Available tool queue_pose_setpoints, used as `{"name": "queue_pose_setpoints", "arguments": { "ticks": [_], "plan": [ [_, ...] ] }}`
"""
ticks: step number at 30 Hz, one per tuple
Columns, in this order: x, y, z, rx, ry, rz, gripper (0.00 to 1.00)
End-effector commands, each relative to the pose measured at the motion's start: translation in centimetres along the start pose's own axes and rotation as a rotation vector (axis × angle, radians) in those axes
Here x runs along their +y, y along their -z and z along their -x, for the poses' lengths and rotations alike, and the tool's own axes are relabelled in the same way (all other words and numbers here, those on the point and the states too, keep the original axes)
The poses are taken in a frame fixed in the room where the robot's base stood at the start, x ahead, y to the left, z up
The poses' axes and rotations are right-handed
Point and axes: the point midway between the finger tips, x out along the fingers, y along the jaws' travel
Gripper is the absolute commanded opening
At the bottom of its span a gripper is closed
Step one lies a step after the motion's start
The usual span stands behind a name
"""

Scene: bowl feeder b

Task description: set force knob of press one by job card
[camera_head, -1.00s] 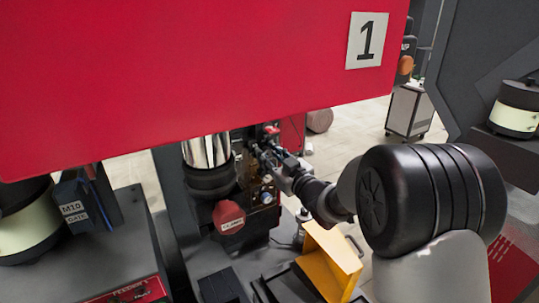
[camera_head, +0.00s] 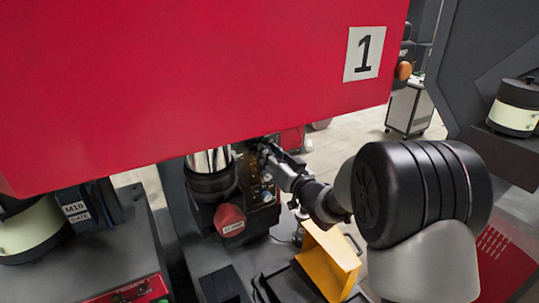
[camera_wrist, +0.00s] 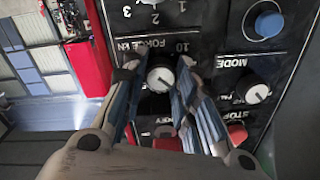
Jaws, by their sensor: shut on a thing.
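Press one is the large red machine (camera_head: 210,80) with a "1" plate (camera_head: 363,54) in the head view. Its dark control panel (camera_head: 262,195) is partly covered by the red housing and my arm. In the wrist view the force knob (camera_wrist: 161,79) has a white face with a dark pointer line, under the upside-down label "FORCE kN". A "10" stands by its scale; other marks are hidden by my fingers. My gripper (camera_wrist: 160,70) is shut on the force knob, one finger on each side. It also shows small at the panel in the head view (camera_head: 265,152). I cannot identify a job card.
In the wrist view, a mode knob (camera_wrist: 257,93), a blue button (camera_wrist: 268,24) and red buttons (camera_wrist: 237,132) lie close by.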

Motion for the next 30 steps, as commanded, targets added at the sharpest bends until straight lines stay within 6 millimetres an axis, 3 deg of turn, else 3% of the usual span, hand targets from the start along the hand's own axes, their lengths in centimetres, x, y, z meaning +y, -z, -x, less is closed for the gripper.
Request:
{"name": "queue_pose_setpoints", "arguments": {
  "ticks": [9,10,18,30],
  "plan": [
    [-0.01,0.01,0.0,0.0,0.0,-0.001,0.03],
    [-0.01,0.01,0.0,0.0,0.0,0.0,0.29],
    [0.0,0.01,0.0,0.0,0.0,0.0,0.47],
    [0.04,-0.01,0.52,-0.001,-0.001,0.0,0.48]
  ]
}}
